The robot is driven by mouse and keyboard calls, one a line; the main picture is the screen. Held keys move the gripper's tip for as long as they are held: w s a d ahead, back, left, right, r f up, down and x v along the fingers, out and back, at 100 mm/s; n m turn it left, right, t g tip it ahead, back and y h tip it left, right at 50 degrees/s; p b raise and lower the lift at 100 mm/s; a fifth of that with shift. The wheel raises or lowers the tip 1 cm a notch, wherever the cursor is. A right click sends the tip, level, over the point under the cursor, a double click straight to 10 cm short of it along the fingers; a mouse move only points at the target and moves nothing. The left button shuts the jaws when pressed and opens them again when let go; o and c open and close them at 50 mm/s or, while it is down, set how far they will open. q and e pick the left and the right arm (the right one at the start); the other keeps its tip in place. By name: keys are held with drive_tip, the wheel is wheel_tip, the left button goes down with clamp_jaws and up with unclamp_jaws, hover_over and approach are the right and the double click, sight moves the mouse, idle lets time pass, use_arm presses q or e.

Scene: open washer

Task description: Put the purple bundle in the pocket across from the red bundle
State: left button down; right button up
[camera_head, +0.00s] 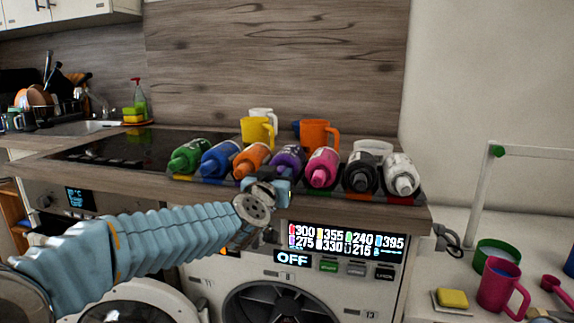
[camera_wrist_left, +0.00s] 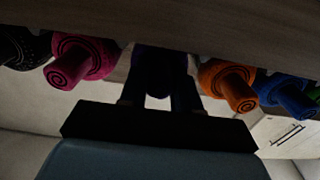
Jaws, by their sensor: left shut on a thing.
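A purple bottle (camera_head: 289,158) lies on the counter in a row of coloured bottles, between an orange bottle (camera_head: 252,160) and a pink bottle (camera_head: 322,168). My left gripper (camera_head: 283,178) is at its cap end at the counter's front edge. In the left wrist view the purple bottle (camera_wrist_left: 165,66) is dark between the two fingers, which are shut on it. The fingers hide part of it. I see no thing that is clearly a bundle, a red bundle or a pocket. My right gripper is not in view.
Green, blue, black and white bottles flank the row closely. Yellow and orange mugs (camera_head: 320,135) stand behind. Below is a washer panel (camera_head: 345,242) reading OFF above a round door (camera_head: 290,305). A pink mug (camera_head: 501,287) stands on the right-hand surface.

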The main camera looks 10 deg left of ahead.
sight(283, 155)
use_arm(q)
drive_tip(key=shift+r, duration=0.15)
wheel_tip(283, 155, up, 2)
drive_tip(key=shift+p, duration=1.05)
drive_tip(key=shift+r, duration=0.65)
drive_tip(key=s, duration=1)
drive_tip(key=shift+a, duration=0.2)
